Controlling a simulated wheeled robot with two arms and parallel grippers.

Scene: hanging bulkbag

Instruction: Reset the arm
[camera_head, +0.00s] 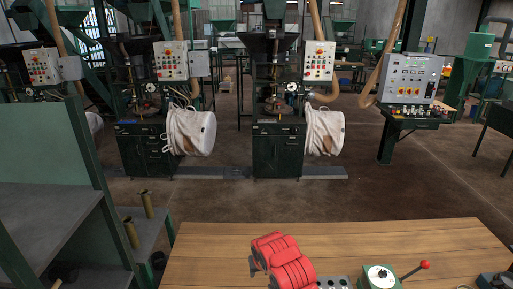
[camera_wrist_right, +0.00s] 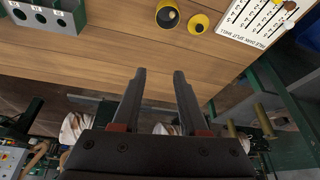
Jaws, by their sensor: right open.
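My right gripper (camera_wrist_right: 160,72) shows in the right wrist view. Its two dark fingers stand well apart with nothing between them. Behind the fingertips is the wooden tabletop (camera_wrist_right: 95,45), which also shows in the head view (camera_head: 210,240). My left gripper is in neither view.
Two white bags (camera_head: 190,130) (camera_head: 323,131) hang at dark green machines beyond the table. Red rounded items (camera_head: 283,260) and a green device (camera_head: 378,277) with a red-knobbed lever are at the table's front. A shelf unit (camera_head: 60,200) stands left. Open floor lies beyond the table.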

